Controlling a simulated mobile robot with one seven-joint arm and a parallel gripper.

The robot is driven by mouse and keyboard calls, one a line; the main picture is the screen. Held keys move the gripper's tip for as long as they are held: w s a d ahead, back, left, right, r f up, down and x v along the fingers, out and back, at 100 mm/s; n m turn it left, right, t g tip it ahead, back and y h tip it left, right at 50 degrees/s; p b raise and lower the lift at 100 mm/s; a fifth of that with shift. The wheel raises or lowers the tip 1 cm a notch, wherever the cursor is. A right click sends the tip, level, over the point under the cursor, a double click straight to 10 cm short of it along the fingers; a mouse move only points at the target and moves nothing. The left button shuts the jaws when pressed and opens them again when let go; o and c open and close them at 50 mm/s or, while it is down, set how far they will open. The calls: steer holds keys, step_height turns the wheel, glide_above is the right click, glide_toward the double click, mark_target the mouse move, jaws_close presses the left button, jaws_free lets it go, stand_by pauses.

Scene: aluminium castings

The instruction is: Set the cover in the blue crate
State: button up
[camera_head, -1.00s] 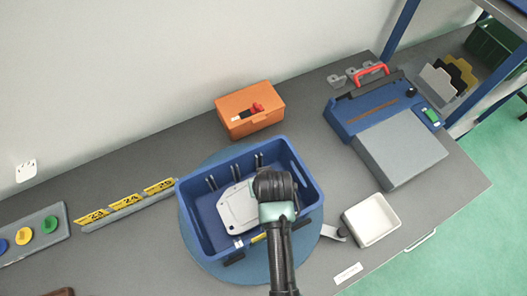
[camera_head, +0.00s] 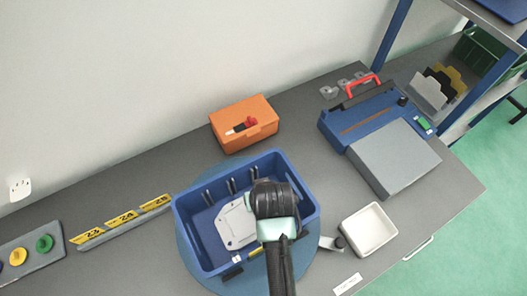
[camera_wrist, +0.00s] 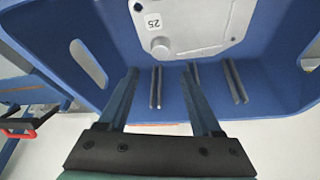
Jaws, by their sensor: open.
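The cover (camera_head: 236,224) is a light grey flat casting with rounded corners. It lies inside the blue crate (camera_head: 188,237), and my arm hides its right part in the head view. In the wrist view the cover (camera_wrist: 195,22) shows at the top, with a "25" label and a round boss, against the crate's blue inside (camera_wrist: 275,60). My gripper (camera_wrist: 160,75) is open, with nothing between its fingers, and its tips are apart from the cover. In the head view my wrist is over the crate's right half and hides the gripper.
The crate stands on a round blue disc (camera_head: 196,272). An orange box (camera_head: 228,134) is behind it, a white tray (camera_head: 368,229) to its right, and a blue case with a grey lid (camera_head: 394,158) farther right. Yellow number labels (camera_head: 122,219) lie to the left. Dark ribs (camera_wrist: 233,82) line the crate wall.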

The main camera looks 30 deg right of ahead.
steer(key=v, duration=0.8)
steer(key=shift+s+r, duration=0.15)
steer(key=shift+r, duration=0.1)
steer(key=w+a+r+n+t+h, duration=0.1)
steer(key=w+r+t, duration=0.35)
steer(key=r, duration=0.65)
steer(key=w+a+r+t, duration=0.1)
steer(key=w+r+t, duration=0.4)
steer(key=r, duration=0.5)
steer(key=w+a+r+n+t+h, duration=0.1)
steer(key=w+r+t, duration=0.2)
steer(key=w+r, duration=0.55)
steer(key=s+a+r+t+y, duration=0.1)
steer(key=s+a+r+t, duration=0.1)
steer(key=r, duration=0.8)
steer(key=s+a+r+t, duration=0.3)
steer(key=s+r+t, duration=0.2)
steer(key=r, duration=0.5)
steer(key=s+a+r+t+y, duration=0.1)
steer(key=s+a+r+t, duration=0.2)
steer(key=s+r, duration=0.3)
step_height(320, 180, up, 5)
steer(key=shift+s+a+r+n+t+y, duration=0.1)
steer(key=shift+s+a+n+t+y, duration=0.1)
steer(key=shift+n+t+y, duration=0.15)
